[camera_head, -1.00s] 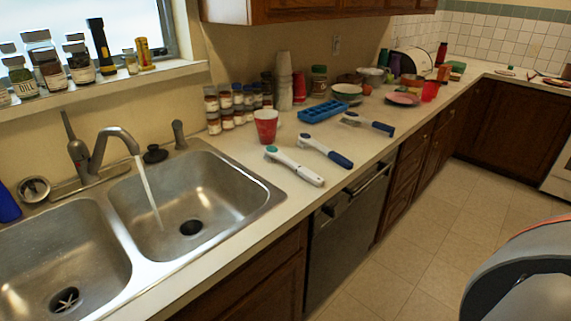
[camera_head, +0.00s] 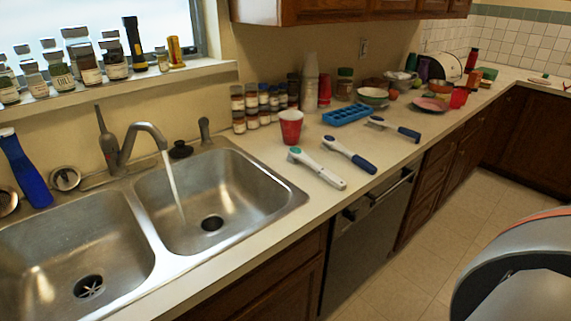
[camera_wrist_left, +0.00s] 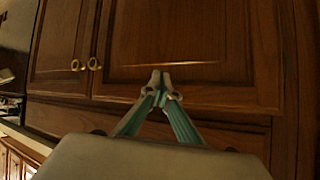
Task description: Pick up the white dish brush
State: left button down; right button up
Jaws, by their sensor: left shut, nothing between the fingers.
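A white dish brush (camera_head: 317,169) with a teal-green tip lies on the counter just right of the sink in the head view. A similar brush with a dark blue handle (camera_head: 349,155) lies beside it, and another blue-handled tool (camera_head: 395,129) lies farther back. My left gripper (camera_wrist_left: 160,77) shows in the left wrist view, shut and empty, in front of brown wooden cabinet doors. It is away from the brush, which is not in that view. My left gripper is not in the head view, and my right gripper is in neither view.
A double steel sink (camera_head: 222,232) with running water is at the left. A red cup (camera_head: 291,128), spice jars (camera_head: 238,110) and a blue ice tray (camera_head: 346,115) stand behind the brushes. The counter's front strip by the brush is clear.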

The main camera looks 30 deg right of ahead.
aim_at(295, 153)
jog(key=l+u, duration=0.45)
jog(key=k+l+u, duration=0.1)
jog(key=l+u, duration=0.2)
jog(key=u, duration=0.15)
jog(key=k+l+u, duration=0.2)
jog(key=l, duration=0.25)
jog(key=k+l+u, duration=0.15)
jog(key=l, duration=0.25)
jog(key=k+l, duration=0.3)
jog(key=l, duration=0.15)
jog(key=k+l+u, duration=0.1)
jog(key=k+l, duration=0.2)
jog(key=l, duration=0.15)
